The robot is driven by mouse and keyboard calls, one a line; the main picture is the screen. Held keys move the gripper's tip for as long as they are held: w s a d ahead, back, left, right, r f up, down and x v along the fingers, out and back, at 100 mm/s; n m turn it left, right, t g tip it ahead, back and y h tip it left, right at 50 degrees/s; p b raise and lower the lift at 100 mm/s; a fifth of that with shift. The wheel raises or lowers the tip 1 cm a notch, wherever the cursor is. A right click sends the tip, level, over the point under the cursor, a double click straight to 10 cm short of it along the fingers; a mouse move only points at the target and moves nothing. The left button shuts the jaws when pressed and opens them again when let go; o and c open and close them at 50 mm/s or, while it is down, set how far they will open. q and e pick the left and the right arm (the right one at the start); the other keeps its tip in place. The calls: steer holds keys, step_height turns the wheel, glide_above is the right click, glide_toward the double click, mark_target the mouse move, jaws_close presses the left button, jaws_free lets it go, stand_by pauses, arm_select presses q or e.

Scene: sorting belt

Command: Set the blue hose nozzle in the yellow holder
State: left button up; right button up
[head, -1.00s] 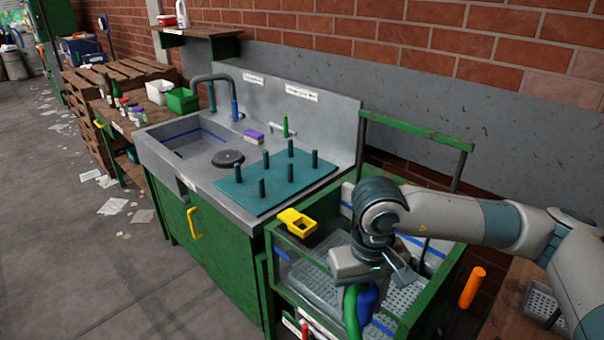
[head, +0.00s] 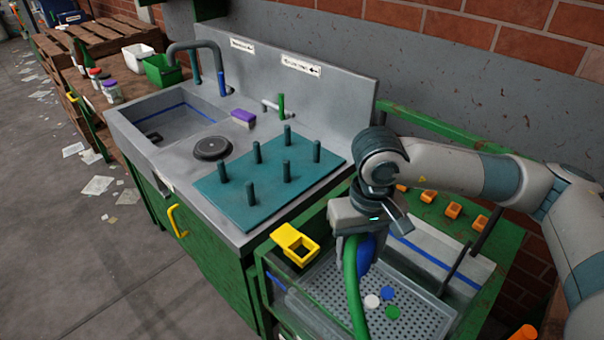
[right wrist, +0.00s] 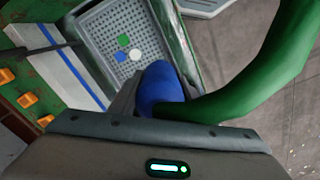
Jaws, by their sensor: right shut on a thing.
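The blue hose nozzle (head: 366,250) hangs from my right gripper (head: 364,226), which is shut on it above the perforated tray. A green hose (head: 352,285) runs down from it. In the right wrist view the blue nozzle (right wrist: 160,85) sticks out beyond the gripper (right wrist: 150,108), with the green hose (right wrist: 255,75) curving off to the right. The yellow holder (head: 295,244) sits on the green frame's edge, left of the nozzle and apart from it. Its square opening faces up and is empty. My left gripper is not in view.
The perforated tray (head: 335,292) holds a few small blue, green and white discs. A teal pegboard (head: 232,200) with upright pegs lies on the counter behind the holder. A green rail (head: 450,140) stands behind the tray. Orange pieces (head: 453,210) sit at right.

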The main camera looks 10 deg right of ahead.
steer(key=shift+w+d, duration=0.1)
steer(key=shift+w, duration=0.2)
steer(key=shift+s+r, duration=0.15)
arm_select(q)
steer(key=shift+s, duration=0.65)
